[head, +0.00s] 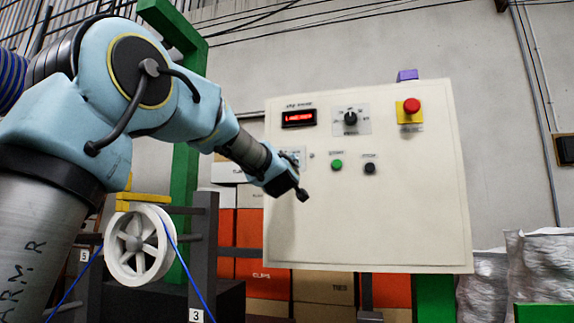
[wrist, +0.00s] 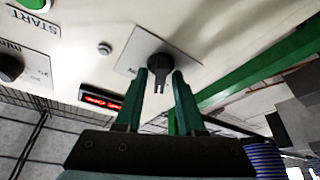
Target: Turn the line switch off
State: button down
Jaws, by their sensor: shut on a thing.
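The line switch (wrist: 158,66) is a black rotary knob on a pale square plate, seen in the wrist view. My gripper (wrist: 163,79) has its two green fingers on either side of the knob and is shut on it. In the head view my gripper (head: 301,194) is at the left part of the cream control panel (head: 400,228).
The panel also has a black dial (head: 350,118), a red mushroom button (head: 411,105) on yellow, a green button (head: 336,165) and a black button (head: 370,168). A white reel (head: 139,243) with blue cable stands left. A green post (head: 186,150) rises behind my arm.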

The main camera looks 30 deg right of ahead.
jog(key=shift+f+n, duration=0.1)
jog(key=shift+n, duration=0.3)
jog(key=c, duration=0.9)
grip_release()
jog(key=b+v, duration=0.3)
jog(key=v, duration=0.7)
jog(key=shift+s+a, duration=0.1)
jog(key=shift+s, duration=0.3)
